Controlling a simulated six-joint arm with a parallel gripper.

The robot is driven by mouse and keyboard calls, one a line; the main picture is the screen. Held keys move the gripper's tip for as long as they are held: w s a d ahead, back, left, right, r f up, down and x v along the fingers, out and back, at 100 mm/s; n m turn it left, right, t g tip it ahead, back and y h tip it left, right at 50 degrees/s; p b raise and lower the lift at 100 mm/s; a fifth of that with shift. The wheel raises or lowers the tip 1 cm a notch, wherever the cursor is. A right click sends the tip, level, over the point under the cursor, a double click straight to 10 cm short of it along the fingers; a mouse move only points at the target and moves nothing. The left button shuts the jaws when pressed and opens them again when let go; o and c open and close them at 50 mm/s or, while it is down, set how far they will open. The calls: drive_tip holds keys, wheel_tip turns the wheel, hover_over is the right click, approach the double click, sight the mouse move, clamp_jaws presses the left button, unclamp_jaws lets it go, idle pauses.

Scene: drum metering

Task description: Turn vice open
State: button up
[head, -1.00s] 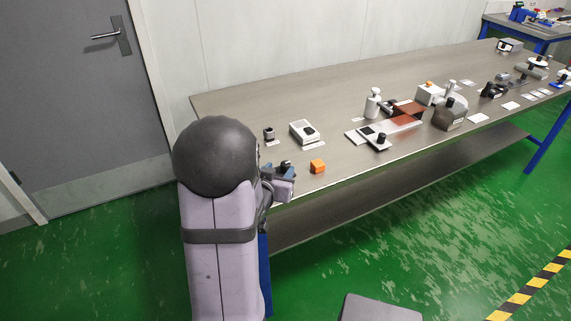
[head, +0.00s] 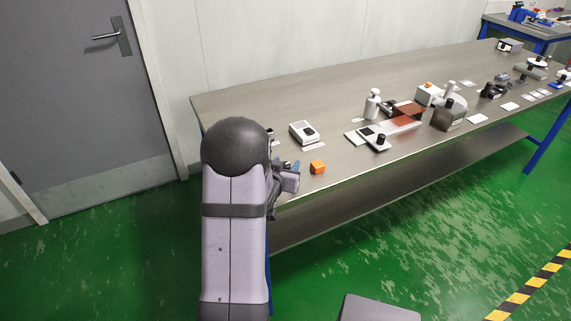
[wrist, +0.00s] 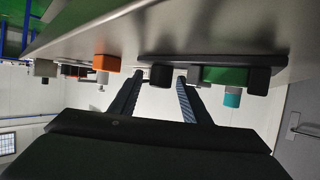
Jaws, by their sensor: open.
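In the wrist view, which looks upside down, a dark base plate (wrist: 212,58) on the bench carries a green block (wrist: 225,77), a teal cylinder (wrist: 232,98) and a black round knob (wrist: 161,77). This looks like the vice, though I cannot be sure. My gripper (wrist: 159,84) is open, its two ribbed fingers apart, with the knob in line between the fingertips. I cannot tell whether they touch it. In the head view my gripper (head: 287,165) is at the bench's near left edge, and my arm hides most of that spot.
An orange cube (head: 317,167) sits just right of my gripper. A white box device (head: 303,132) stands behind it. A white bottle (head: 373,104) and a plate with a black knob (head: 381,142) are farther right. The bench's (head: 235,110) back left is mostly clear.

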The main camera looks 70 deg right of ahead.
drive_tip(key=shift+d, duration=0.1)
drive_tip(key=shift+c, duration=0.6)
drive_tip(key=c, duration=0.9)
